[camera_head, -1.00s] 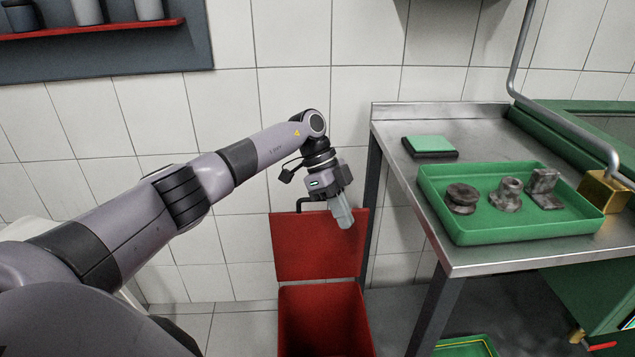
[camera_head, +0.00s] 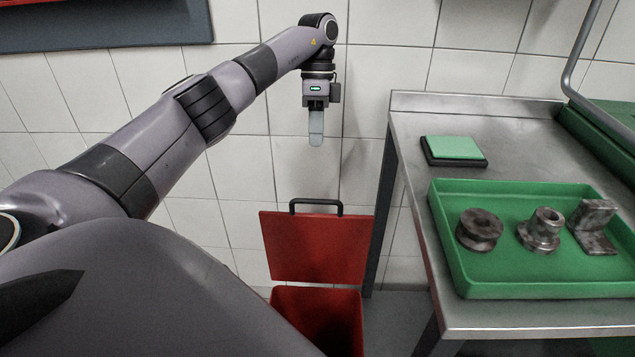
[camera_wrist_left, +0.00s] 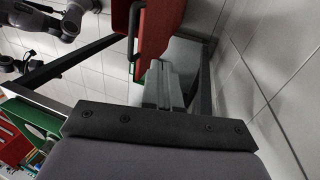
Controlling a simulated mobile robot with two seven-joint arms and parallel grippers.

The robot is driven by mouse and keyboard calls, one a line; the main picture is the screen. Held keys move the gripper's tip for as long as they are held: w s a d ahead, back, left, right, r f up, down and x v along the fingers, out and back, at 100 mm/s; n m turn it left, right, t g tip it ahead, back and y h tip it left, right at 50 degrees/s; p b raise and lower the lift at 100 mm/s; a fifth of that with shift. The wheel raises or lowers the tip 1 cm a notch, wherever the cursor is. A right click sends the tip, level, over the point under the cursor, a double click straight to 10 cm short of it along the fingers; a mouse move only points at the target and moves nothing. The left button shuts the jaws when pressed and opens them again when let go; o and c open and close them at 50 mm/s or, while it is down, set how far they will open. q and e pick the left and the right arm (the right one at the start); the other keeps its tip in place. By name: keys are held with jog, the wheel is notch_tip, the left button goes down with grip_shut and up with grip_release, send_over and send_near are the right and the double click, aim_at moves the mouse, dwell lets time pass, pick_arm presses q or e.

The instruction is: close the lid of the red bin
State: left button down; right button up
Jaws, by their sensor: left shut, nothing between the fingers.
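The red bin (camera_head: 333,318) stands on the floor against the tiled wall, left of the steel table. Its red lid (camera_head: 313,250) is open, standing up at the back of the bin. A black handle (camera_head: 316,203) sits on the lid's upper edge. My left gripper (camera_head: 316,142) is shut and empty, pointing down above the handle and apart from it. In the left wrist view, the shut fingers (camera_wrist_left: 165,85) show in front of the red lid (camera_wrist_left: 158,28) and its handle (camera_wrist_left: 133,30). My right gripper is not in view.
The steel table (camera_head: 420,150) on the right holds a green tray (camera_head: 530,291) with three metal parts and a green pad (camera_head: 453,148). A table leg (camera_head: 377,225) stands close to the lid's right side. The wall above the bin is clear.

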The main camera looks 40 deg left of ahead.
pick_arm(q)
jog(key=s+d+f, duration=0.3)
jog(key=s+f, duration=0.1)
jog(key=f, duration=0.4)
jog(key=shift+s+d+f+b, duration=0.15)
jog(key=shift+s+d+b, duration=0.15)
jog(key=shift+d+b, duration=0.1)
dwell(0.4)
